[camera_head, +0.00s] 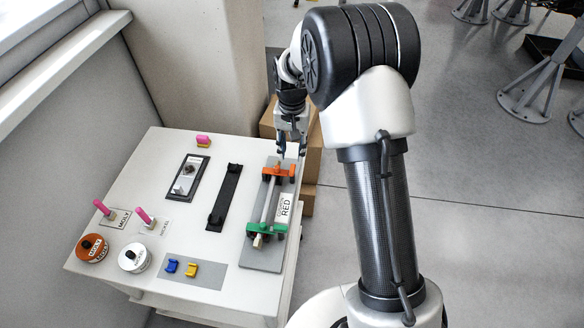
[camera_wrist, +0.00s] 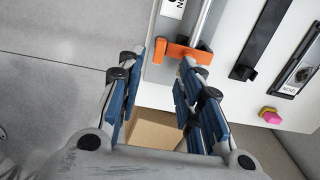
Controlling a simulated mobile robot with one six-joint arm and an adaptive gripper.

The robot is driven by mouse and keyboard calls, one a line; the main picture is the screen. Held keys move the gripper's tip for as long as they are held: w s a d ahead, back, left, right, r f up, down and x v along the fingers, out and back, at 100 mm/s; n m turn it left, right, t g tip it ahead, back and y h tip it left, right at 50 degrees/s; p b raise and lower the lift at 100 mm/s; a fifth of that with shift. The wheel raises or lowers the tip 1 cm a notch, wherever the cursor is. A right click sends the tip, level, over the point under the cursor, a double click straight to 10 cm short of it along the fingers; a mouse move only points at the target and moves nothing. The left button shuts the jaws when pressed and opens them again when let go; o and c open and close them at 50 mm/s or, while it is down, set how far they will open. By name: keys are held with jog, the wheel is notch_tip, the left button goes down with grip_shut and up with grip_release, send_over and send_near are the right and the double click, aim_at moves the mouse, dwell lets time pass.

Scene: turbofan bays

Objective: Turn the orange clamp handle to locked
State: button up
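The orange clamp (camera_head: 279,172) sits at the far end of a grey fixture plate (camera_head: 262,258) on the white bench. In the wrist view the orange handle (camera_wrist: 186,53) is just beyond my fingertips. My gripper (camera_head: 291,150) points down close above the far end of the clamp. In the wrist view my gripper (camera_wrist: 160,68) is open, with blue finger pads apart and nothing between them. I cannot tell whether a finger touches the handle.
A green clamp (camera_head: 267,228) holds the rod's near end. A cardboard box (camera_head: 314,160) is behind the bench edge.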

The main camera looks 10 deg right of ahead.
aim_at(292, 170)
notch_tip(292, 170, down, 9)
jog(key=shift+r+b, duration=0.2)
jog(key=shift+b, duration=0.55)
jog(key=shift+c, duration=0.5)
grip_shut()
